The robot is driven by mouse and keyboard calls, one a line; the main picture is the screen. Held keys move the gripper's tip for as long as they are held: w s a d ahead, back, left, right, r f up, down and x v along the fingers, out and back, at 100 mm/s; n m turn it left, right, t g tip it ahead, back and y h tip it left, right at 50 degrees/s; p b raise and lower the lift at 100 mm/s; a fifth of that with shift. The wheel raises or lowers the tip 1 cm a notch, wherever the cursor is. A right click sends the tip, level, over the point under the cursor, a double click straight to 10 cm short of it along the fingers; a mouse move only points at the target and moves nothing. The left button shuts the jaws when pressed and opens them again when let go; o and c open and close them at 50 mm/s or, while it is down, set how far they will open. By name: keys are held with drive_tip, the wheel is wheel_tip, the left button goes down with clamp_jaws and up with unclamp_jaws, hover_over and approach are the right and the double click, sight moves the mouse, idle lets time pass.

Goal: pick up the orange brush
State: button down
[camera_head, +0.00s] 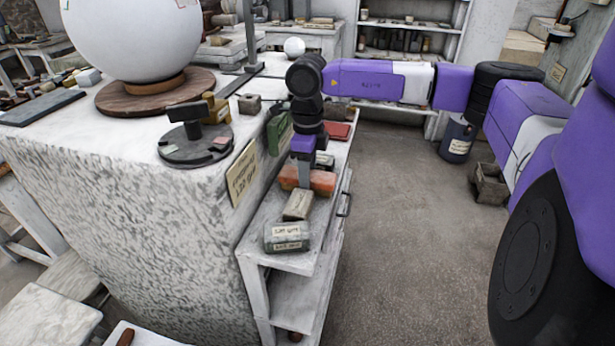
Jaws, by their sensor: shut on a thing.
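The orange brush (322,181) looks like an orange block on the narrow side shelf beside the big white workbench. My gripper (304,179) reaches down over it from above. Its fingers are shut on the orange brush, and one finger covers part of its near face. I cannot tell whether the brush is touching the shelf or is slightly raised.
A beige block (298,205) and a grey-green labelled block (287,237) lie in front of the brush. A large white sphere (135,35) sits on the workbench.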

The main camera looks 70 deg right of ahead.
wheel_tip(320, 180, up, 20)
drive_tip(key=b, duration=0.1)
idle(0.6)
idle(0.7)
